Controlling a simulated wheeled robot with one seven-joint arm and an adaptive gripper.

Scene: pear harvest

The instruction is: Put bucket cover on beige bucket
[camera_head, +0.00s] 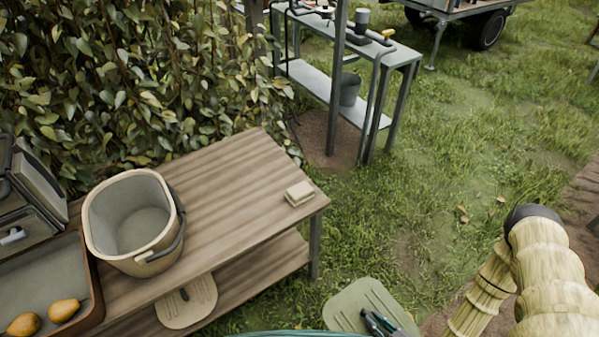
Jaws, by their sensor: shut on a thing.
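The beige bucket (163,258) stands upright and open on the left part of the wooden table, with its dark handle lowered on its right side. It looks empty inside. My gripper (374,318) is at the bottom edge of the view, shut on a pale green, grooved bucket cover (352,298). This cover is in front of the table and to the right of the bucket, apart from it. The cover's lower part is cut off or hidden by my gripper. A beige cover (197,302) with a dark knob lies on the table's lower shelf.
The wooden table (225,180) holds a small pale block (299,193) at its right end. A brown-rimmed tray (92,275) with yellow pears (64,310) sits left of the bucket. Leafy bushes (130,75) stand behind. Woven straw-coloured things (550,280) are at right. The table's middle is clear.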

